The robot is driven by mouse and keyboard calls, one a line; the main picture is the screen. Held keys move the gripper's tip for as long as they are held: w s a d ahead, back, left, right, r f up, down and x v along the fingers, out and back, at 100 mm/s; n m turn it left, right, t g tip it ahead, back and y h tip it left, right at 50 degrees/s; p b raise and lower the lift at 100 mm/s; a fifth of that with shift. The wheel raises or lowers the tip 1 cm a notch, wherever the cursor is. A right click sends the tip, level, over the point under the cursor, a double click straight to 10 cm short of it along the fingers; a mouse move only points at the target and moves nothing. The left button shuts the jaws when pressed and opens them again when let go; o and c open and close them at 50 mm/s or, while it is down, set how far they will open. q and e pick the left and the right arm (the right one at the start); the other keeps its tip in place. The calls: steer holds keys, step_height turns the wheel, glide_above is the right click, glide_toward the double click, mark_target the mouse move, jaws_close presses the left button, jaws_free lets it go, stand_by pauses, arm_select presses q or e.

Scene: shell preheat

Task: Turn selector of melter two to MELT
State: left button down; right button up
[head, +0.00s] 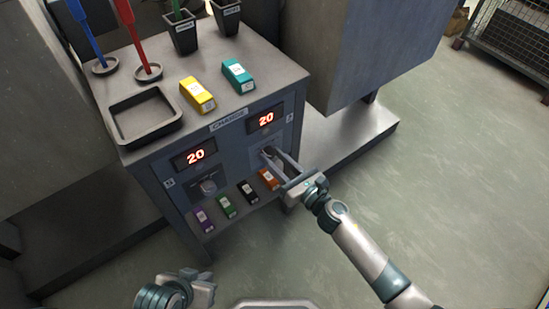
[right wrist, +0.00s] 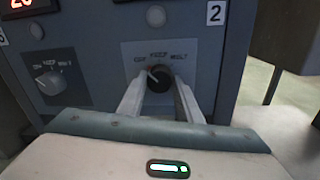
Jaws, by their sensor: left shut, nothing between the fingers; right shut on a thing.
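The selector knob of melter two (right wrist: 159,76) is dark and round, on a panel with three printed positions. The rightmost reads MELT. Its white pointer mark leans up and left, toward the left label. A plate with "2" (right wrist: 215,13) is above it. My right gripper (right wrist: 160,98) is shut on this knob, one finger at each side. In the head view my right gripper (head: 268,154) reaches the cabinet's right-hand panel. My left gripper (head: 207,288) is shut and empty, low in the head view, away from the cabinet.
The other selector (right wrist: 49,83) is left of it. Two displays read 20, the left (head: 195,156) and right (head: 266,119). Coloured blocks, including an orange one (head: 268,179), sit on the low shelf. A yellow block (head: 197,95), teal block (head: 238,76) and tray (head: 117,140) are on top.

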steer(key=shift+m, duration=0.3)
steer(key=m, duration=0.8)
steer(key=shift+t, duration=0.3)
steer(key=m+p, duration=0.1)
steer(key=m, duration=0.2)
steer(key=shift+m, duration=0.4)
steer(key=m, duration=0.2)
steer(key=shift+s+m+t+p, duration=0.1)
steer(key=shift+m+t+p, duration=0.2)
steer(key=shift+m+p, duration=0.1)
steer(key=shift+a+m+h, duration=0.1)
steer(key=shift+m+h, duration=0.2)
steer(key=shift+m, duration=0.8)
arm_select(q)
steer(key=shift+s+a+g+y+p, duration=0.2)
steer(key=shift+s+a+g+y, duration=0.15)
steer(key=shift+s+a+g, duration=0.45)
steer(key=shift+s+a+g+y+p, duration=0.2)
steer(key=shift+s+a+g+y, duration=0.3)
steer(key=shift+a, duration=0.55)
arm_select(e)
steer(key=shift+f+m, duration=0.1)
steer(key=shift+m, duration=0.6)
arm_select(q)
steer(key=shift+d+r, duration=0.1)
